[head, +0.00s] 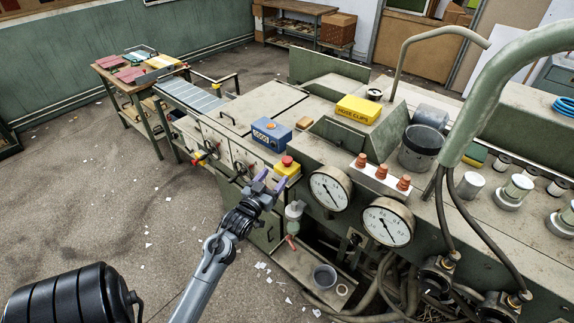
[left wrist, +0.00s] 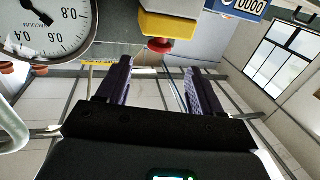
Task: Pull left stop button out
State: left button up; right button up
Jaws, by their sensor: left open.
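The stop button (head: 287,161) is a red mushroom head on a yellow box (head: 288,171) at the front edge of the green machine. My left gripper (head: 271,183) is open and empty, just in front of and below the box in the head view. In the left wrist view the red button (left wrist: 159,46) and its yellow box (left wrist: 168,25) show just beyond the gap between the two purple fingers (left wrist: 158,72). The fingers look apart from the button. The button's base is partly hidden in both views. My right gripper is in neither view.
A pressure gauge (head: 330,188) stands close to the right of the box, with a second gauge (head: 388,222) beyond it. A blue counter (head: 271,134) sits behind. A red-and-yellow switch (head: 199,158) is on the front panel. Open floor (head: 110,210) lies to the left.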

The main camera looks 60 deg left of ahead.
aim_at(285, 163)
pick_arm(q)
jog(key=p+x, duration=0.1)
jog(key=x, duration=0.9)
jog(key=shift+r, duration=0.1)
grip_shut()
